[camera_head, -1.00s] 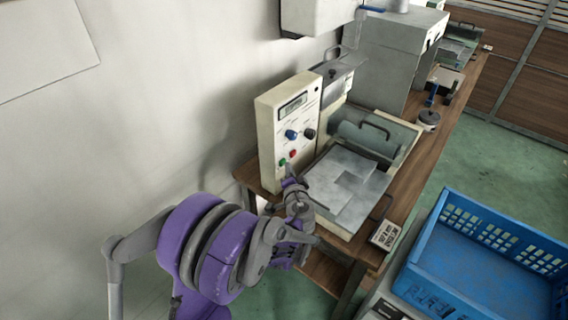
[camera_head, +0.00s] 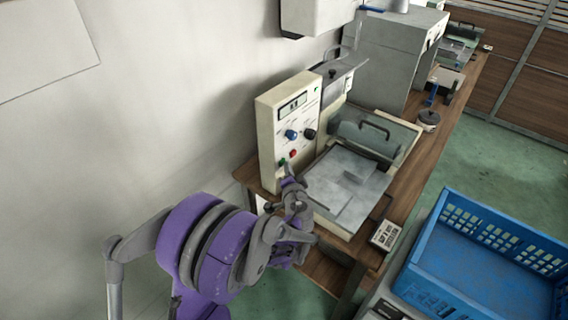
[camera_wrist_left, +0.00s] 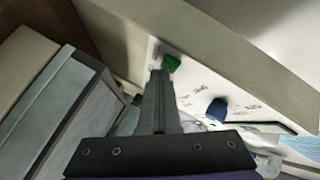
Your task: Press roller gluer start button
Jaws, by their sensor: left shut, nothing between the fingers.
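The roller gluer's upright cream control panel (camera_head: 284,122) stands on the bench. It has a display (camera_head: 292,106), a blue knob (camera_head: 291,134), a dark knob (camera_head: 309,134), a red button (camera_head: 293,154) and a green button (camera_head: 282,162) low on its face. My left gripper (camera_head: 288,174) is shut and empty, just in front of and below the green button. In the left wrist view the fingertips (camera_wrist_left: 160,76) are close to the green button (camera_wrist_left: 171,63); I cannot tell whether they touch. The blue knob (camera_wrist_left: 217,109) lies to their right. My right gripper is not in view.
The gluer's tray (camera_head: 326,222), holding grey sheets, is right of the gripper, with a roller cover (camera_head: 372,138) behind. A small sign (camera_head: 385,235) sits at the bench edge. A blue crate (camera_head: 480,212) is at lower right. The wall is at left.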

